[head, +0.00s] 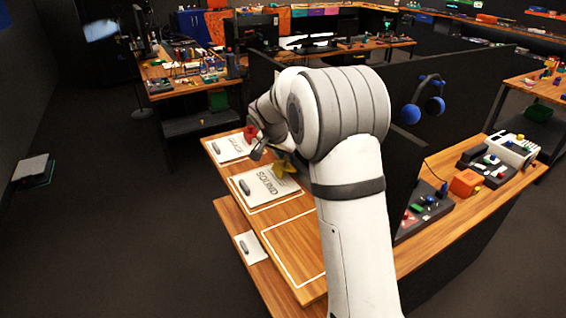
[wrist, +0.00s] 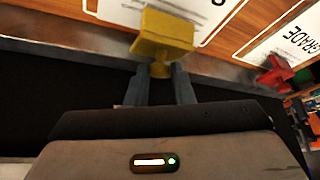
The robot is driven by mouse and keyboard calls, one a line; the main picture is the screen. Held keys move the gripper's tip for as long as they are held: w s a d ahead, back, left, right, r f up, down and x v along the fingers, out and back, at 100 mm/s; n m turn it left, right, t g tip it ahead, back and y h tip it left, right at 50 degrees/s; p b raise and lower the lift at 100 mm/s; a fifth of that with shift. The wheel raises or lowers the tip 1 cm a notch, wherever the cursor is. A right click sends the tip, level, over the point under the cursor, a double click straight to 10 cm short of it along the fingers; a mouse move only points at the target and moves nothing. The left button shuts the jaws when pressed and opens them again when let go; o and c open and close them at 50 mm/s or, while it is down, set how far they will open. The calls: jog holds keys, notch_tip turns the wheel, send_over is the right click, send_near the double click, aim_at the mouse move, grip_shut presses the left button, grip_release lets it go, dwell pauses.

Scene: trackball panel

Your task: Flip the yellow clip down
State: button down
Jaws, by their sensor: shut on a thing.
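The yellow clip (wrist: 163,38) is in the upper middle of the wrist view, at the edge of the wooden desk. My gripper (wrist: 161,76) is shut on the clip's narrow lower part, with one grey finger on each side. The clip's wide plate lies beyond the fingertips, over the edge of a white panel. In the head view the yellow clip (head: 284,164) shows beside the SOUND panel, partly hidden by my arm, and my gripper there is mostly hidden.
The SOUND panel (head: 262,188) lies on the desk. A red clip (wrist: 277,74) is at the desk edge by another lettered panel (wrist: 298,40). Blue headphones (head: 423,100) hang on the dark partition. An orange box (head: 465,183) and button panels stand at right.

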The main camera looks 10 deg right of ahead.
jog(key=shift+s+a+f+t+h+b, duration=0.1)
jog(key=shift+a+f+t+h+b, duration=0.3)
jog(key=shift+b, duration=1.3)
jog(key=shift+s+a+f+g+h+b, duration=0.2)
jog(key=shift+h+b, duration=0.45)
jog(key=shift+b, duration=1.1)
jog(key=shift+w+a+f+t+h+b, duration=0.1)
jog(key=shift+f+t+h+b, duration=0.35)
jog(key=shift+b, duration=1.25)
jog(key=h+b, duration=0.1)
jog(key=b, duration=0.2)
jog(key=shift+s+a+r+n+b, duration=0.1)
jog(key=shift+s+a+n+b, duration=0.1)
jog(key=shift+n+b, duration=0.15)
jog(key=shift+r+h+b, duration=0.1)
jog(key=shift+h+b, duration=0.2)
jog(key=shift+b, duration=0.2)
jog(key=c, duration=1.3)
grip_release()
jog(key=shift+a, duration=0.1)
jog(key=shift+v, duration=3.85)
